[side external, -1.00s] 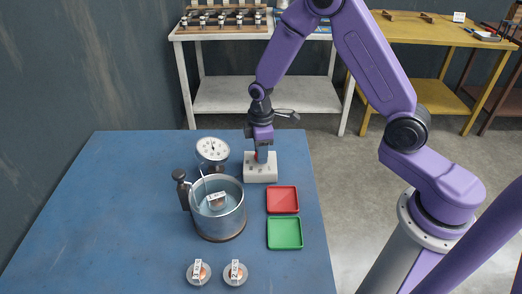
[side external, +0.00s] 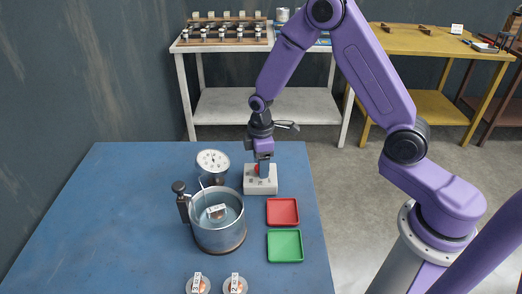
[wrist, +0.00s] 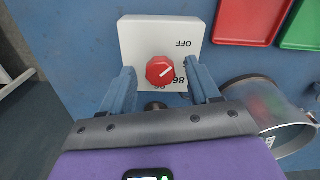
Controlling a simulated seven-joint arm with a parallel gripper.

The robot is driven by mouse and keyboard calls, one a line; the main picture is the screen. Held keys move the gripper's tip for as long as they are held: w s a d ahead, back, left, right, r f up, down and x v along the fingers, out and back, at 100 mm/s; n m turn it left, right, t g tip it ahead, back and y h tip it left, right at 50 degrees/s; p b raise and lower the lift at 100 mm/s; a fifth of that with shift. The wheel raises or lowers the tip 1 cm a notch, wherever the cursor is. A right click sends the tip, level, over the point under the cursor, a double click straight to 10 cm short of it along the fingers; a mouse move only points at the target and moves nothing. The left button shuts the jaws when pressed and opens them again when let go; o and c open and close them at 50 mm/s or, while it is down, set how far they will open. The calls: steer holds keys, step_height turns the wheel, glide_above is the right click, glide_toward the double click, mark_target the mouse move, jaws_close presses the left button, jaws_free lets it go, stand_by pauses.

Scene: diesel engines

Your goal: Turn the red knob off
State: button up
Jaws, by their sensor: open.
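The red knob (wrist: 160,70) sits on a white box with printed marks, including "OFF" and what looks like "98" or "86". My gripper (wrist: 160,68) is open, with one blue finger on each side of the knob. Small gaps show between the fingers and the knob. In the side view the knob (side external: 257,168) is partly hidden by my gripper (side external: 263,172), which points down over the white box (side external: 261,186).
A metal pot (side external: 218,232) with a labelled piece inside stands left of the box, near a round dial gauge (side external: 213,162). A red tray (side external: 283,212) and a green tray (side external: 285,246) lie nearer the camera. The table's left part is clear.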

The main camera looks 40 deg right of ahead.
step_height(320, 180, up, 17)
steer(key=shift+r, duration=0.15)
stand_by(0.4)
steer(key=s+n, duration=0.1)
steer(key=s, duration=2.8)
steer(key=shift+s+f, duration=0.25)
steer(key=shift+f, duration=0.2)
